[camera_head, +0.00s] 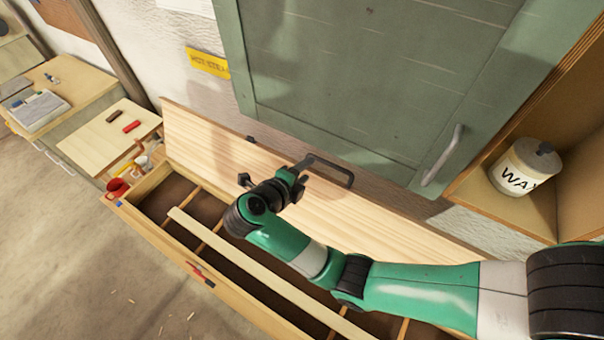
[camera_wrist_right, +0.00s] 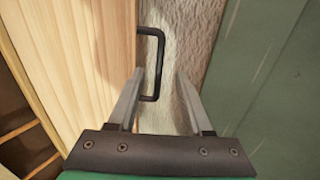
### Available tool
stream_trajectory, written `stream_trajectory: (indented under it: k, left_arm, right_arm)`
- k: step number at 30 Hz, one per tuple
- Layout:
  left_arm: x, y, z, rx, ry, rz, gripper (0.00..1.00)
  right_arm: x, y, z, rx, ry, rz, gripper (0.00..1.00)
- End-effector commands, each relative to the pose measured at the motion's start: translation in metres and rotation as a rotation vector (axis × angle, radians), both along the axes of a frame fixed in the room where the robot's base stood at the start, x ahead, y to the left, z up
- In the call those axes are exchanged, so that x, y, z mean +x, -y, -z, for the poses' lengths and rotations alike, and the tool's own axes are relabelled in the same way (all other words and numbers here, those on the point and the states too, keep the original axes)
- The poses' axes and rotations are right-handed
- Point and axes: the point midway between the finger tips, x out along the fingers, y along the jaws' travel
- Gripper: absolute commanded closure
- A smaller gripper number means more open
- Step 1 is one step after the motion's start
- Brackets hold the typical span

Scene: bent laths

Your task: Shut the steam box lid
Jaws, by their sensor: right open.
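The steam box (camera_head: 165,240) is a long wooden trough, open at the top. Its pale wooden lid (camera_head: 215,140) stands raised along the back, leaning towards the wall. A dark bent handle (camera_head: 335,167) is on the lid; the handle also shows in the right wrist view (camera_wrist_right: 160,65). My right gripper (camera_head: 296,178) is open in front of the lid, close to the handle. In the right wrist view, the handle's bar appears between the two fingertips (camera_wrist_right: 160,72); I cannot tell whether they touch it. My left gripper is out of view.
A pale lath (camera_head: 215,240) lies lengthwise in the box over cross bars. A green cabinet door (camera_head: 370,80) with a metal handle hangs above the lid. A wax jar (camera_head: 518,172) stands on the right shelf. Small benches (camera_head: 105,135) stand at the left.

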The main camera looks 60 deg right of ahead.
Motion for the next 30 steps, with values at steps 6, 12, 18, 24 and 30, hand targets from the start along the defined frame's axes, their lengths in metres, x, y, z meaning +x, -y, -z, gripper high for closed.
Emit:
stream_trajectory:
  k: [6, 12, 18, 24, 30]
  left_arm:
    - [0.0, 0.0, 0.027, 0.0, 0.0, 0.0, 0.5]
    - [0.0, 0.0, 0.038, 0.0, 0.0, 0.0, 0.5]
    - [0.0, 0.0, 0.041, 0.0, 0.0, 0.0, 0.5]
    - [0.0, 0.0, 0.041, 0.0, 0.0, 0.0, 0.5]
    - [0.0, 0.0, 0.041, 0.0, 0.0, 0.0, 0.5]
  right_arm:
    - [-0.002, 0.033, 0.025, 0.0, 0.002, 0.004, 0.5]
    - [-0.003, 0.062, 0.037, -0.001, 0.0, 0.004, 0.5]
    - [-0.003, 0.082, 0.047, -0.001, 0.0, 0.001, 0.5]
    - [-0.003, 0.088, 0.05, -0.002, 0.002, 0.0, 0.5]
    - [-0.003, 0.087, 0.05, -0.002, 0.001, 0.0, 0.54]
